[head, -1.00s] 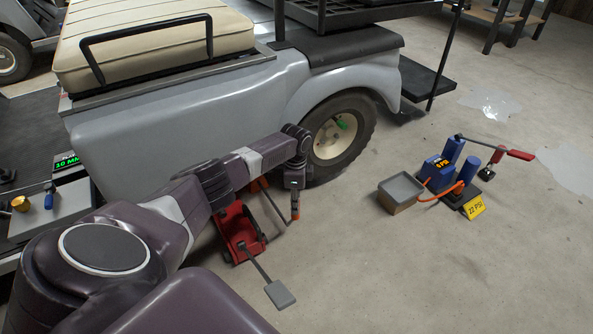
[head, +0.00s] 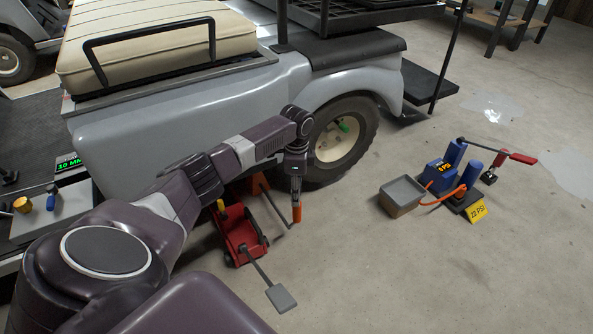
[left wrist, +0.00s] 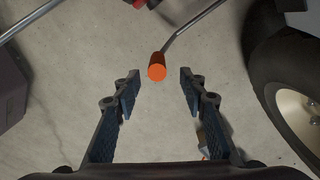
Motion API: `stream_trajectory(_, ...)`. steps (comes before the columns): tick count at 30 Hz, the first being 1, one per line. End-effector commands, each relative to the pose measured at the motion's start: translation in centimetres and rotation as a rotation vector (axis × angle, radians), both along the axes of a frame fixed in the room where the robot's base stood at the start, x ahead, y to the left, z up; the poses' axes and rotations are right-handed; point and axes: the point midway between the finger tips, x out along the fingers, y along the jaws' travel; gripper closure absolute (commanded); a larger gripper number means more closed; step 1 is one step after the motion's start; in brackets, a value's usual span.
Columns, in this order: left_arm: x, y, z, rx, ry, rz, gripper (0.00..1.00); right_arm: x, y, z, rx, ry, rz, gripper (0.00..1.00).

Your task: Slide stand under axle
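The stand shows as an orange-red piece (head: 259,184) beneath the cart's side, beside the rear wheel, partly hidden by my arm. A thin grey rod runs from it across the floor to an orange grip, which shows end-on in the left wrist view (left wrist: 157,67). My left gripper (left wrist: 160,75) is open, its fingers pointing down at the grip. The grip appears between the fingertips, slightly left of centre; I cannot tell how far below them it is. In the head view, my left gripper (head: 296,190) is just above the grip. The axle is hidden under the body. My right gripper is not in view.
A red floor jack (head: 243,238) with a grey pedal (head: 281,298) lies left of the rod. The rear tyre (head: 353,118) is close to the right. A blue pump (head: 440,175) and a grey-topped box (head: 402,192) stand farther right. Floor between is clear.

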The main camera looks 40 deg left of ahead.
Motion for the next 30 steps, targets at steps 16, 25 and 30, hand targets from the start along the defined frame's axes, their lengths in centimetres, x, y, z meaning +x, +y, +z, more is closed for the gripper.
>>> stream_trajectory(16, 0.0, 0.1, 5.7, 0.001, 0.0, 0.001, 0.61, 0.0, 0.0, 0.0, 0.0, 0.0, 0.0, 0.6)
stream_trajectory(25, 0.0, 0.1, 5.6, 0.001, 0.0, 0.001, 0.61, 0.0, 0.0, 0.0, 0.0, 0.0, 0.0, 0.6)
stream_trajectory(30, 0.0, 0.1, 5.6, 0.001, 0.001, 0.001, 0.61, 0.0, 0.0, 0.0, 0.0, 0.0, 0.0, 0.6)
